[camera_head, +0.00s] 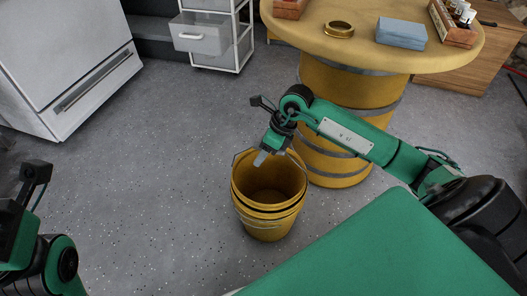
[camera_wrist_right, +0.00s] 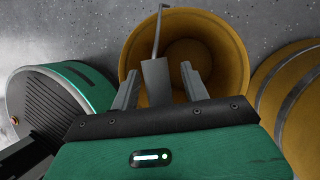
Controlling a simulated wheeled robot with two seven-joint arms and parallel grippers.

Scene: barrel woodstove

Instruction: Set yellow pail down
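The yellow pail (camera_head: 267,222) stands upright on the floor, in front of the barrel table. A second rim line and wire below its top edge suggest nested pails, but I cannot tell. In the right wrist view, the pail (camera_wrist_right: 222,60) opens beyond the fingers. The grey handle grip (camera_wrist_right: 157,82), with its wire pointing up, lies between the spread fingers of the right gripper (camera_wrist_right: 160,85), with a gap visible on the right. My left arm shows at the left edge; its fingers are out of frame.
The yellow barrel table (camera_head: 335,75) with a round top stands close behind the pail, holding a brass ring (camera_head: 339,29) and a blue box (camera_head: 401,34). A white stove (camera_head: 70,65) and a drawer cart (camera_head: 205,40) stand behind. Floor left of the pail is clear.

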